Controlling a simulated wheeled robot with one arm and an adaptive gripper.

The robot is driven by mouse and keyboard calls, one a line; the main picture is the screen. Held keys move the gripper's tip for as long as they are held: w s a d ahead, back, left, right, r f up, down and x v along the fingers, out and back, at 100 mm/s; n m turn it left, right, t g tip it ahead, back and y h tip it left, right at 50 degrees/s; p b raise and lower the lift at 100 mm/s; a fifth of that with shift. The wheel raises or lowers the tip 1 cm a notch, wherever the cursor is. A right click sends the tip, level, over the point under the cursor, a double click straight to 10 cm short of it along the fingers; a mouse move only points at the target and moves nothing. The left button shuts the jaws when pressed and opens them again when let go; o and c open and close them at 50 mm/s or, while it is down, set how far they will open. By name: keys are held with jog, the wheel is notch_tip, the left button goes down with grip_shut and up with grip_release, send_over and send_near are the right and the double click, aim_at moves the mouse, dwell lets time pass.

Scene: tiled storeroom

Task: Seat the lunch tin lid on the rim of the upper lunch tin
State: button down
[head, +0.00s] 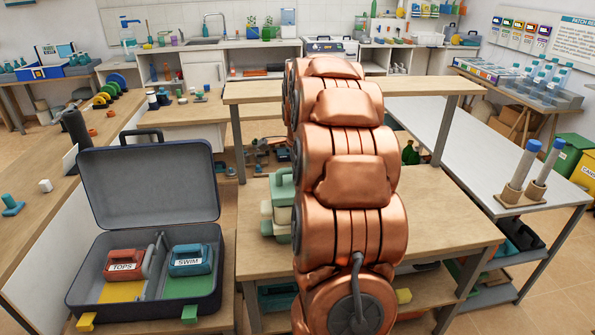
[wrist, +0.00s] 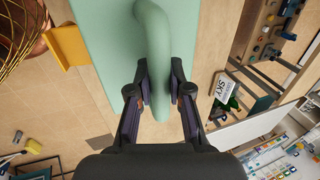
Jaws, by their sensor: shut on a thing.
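My gripper (wrist: 158,88) is shut on the pale green handle of the lunch tin lid (wrist: 105,35) in the wrist view. The lid's flat green top lies beyond the fingers. In the head view the green lid (head: 284,186) shows just left of my copper arm, which hides much of it and my gripper. Below it are a cream part (head: 267,208) and a green part (head: 279,226), which look like the stacked lunch tins on the wooden table. I cannot tell whether the lid touches the upper tin's rim.
An open dark suitcase (head: 97,250) with a red and a blue labelled case stands at the left. A raised wooden shelf (head: 420,84) spans behind the table (head: 440,215). A holder with two blue-capped tubes (head: 521,197) stands on the white bench at the right.

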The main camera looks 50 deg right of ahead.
jog(key=shift+f+b, duration=1)
jog(key=shift+f, duration=0.45)
dwell(0.6)
jog(key=c, duration=1)
grip_release()
jog(key=v, duration=1.2)
